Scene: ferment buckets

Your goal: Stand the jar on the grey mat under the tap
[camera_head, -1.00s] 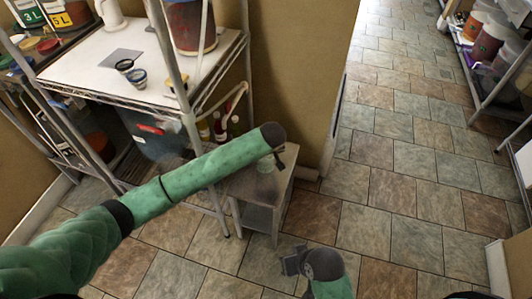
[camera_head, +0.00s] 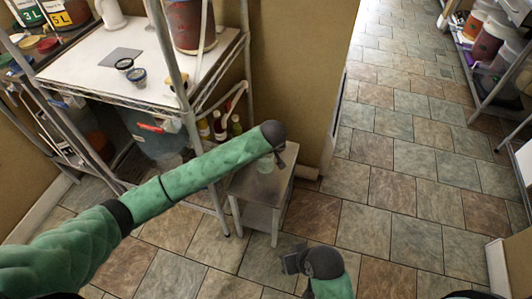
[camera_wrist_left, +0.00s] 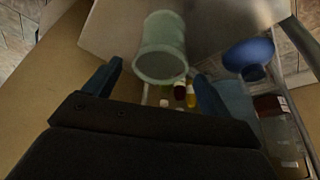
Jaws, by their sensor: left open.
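The grey mat (camera_head: 121,56) lies flat on the white shelf top. A reddish-brown bucket (camera_head: 190,25) stands to its right; I cannot make out its tap clearly. My right gripper (camera_head: 292,262) is low; its jaws are unclear.
A metal shelf post (camera_head: 168,60) rises before the bucket. Bottles (camera_head: 220,125) and a bin (camera_head: 155,135) sit underneath. The tiled floor (camera_head: 400,190) to the right is open.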

